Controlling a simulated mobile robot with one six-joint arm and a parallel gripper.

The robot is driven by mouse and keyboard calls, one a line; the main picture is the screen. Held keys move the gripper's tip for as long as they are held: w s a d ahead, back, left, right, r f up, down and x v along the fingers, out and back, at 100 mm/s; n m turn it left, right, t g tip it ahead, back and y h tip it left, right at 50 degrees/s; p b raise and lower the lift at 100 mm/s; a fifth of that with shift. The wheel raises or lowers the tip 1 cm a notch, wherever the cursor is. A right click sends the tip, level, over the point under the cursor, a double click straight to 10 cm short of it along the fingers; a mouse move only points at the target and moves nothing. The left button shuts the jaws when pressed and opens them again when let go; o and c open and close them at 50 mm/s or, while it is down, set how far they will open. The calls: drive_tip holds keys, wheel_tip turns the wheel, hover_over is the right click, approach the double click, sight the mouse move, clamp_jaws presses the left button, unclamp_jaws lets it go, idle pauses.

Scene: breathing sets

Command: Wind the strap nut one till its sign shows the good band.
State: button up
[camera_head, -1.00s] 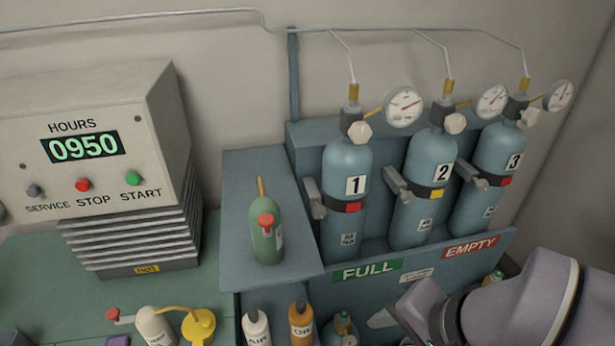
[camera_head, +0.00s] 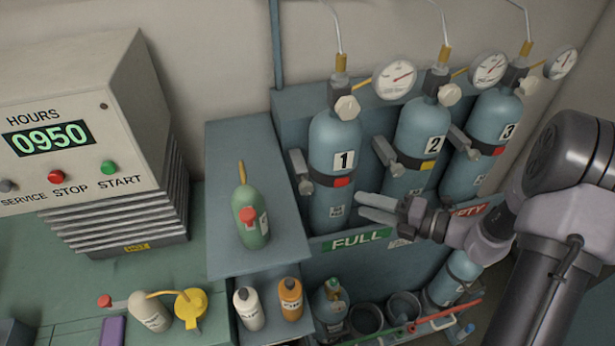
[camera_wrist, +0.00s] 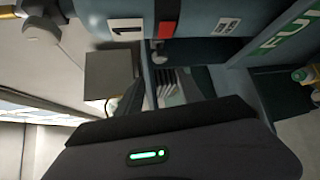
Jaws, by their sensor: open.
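Cylinder one (camera_head: 335,135) is a blue-grey bottle with a "1" label, held upright by a dark strap. Its sign on the strap (camera_head: 342,182) is red; the red sign (camera_wrist: 166,29) also shows in the wrist view. Strap nut one (camera_head: 300,172) is a grey handle-like piece on the strap's left side. My gripper (camera_head: 364,207) is open and empty, its two pale fingers pointing left. In the head view it appears just right of cylinder one's lower part, below the strap, apart from the nut. In the wrist view cylinder one (camera_wrist: 205,12) lies across the top.
Cylinder two (camera_head: 422,125) shows a yellow sign, with cylinder three (camera_head: 495,115) beyond it. Gauges and thin pipes sit above. A green bottle (camera_head: 250,222) stands on the shelf to the left. Small bottles and buckets fill the low area below the FULL plate (camera_head: 357,240).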

sight(310, 190)
drive_tip(key=b+x, duration=0.4)
drive_tip(key=x, duration=1.3)
drive_tip(key=shift+s+a, duration=0.1)
drive_tip(key=shift+a, duration=0.05)
